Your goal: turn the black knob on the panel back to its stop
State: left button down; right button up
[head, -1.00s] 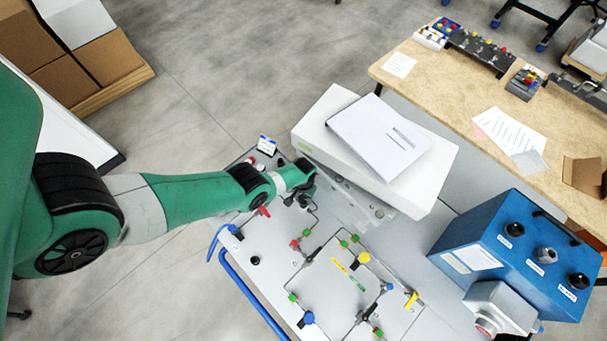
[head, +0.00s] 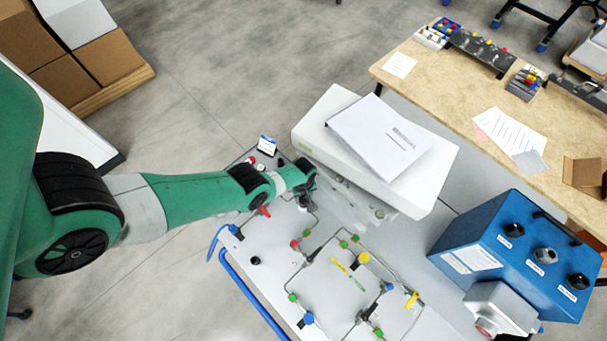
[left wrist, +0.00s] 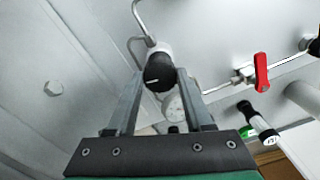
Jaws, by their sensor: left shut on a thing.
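The black knob (left wrist: 159,68) shows in the left wrist view, round, with a white pointer line on its face. It sits between the fingertips of my left gripper (left wrist: 159,76), which is shut on it. In the head view my left gripper (head: 304,202) is at the upper left part of the grey panel (head: 325,285). There the gripper mostly hides the knob. My right gripper is in neither view.
A red-handled valve (left wrist: 261,72) and a round gauge (left wrist: 174,108) are near the knob. Thin metal tubing with coloured fittings covers the panel. A white box (head: 430,180) with papers stands behind, and a blue unit (head: 490,240) stands to the right.

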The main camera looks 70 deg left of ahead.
pick_arm(q)
jog(key=shift+n, duration=1.1)
jog(key=shift+c, duration=1.5)
grip_release()
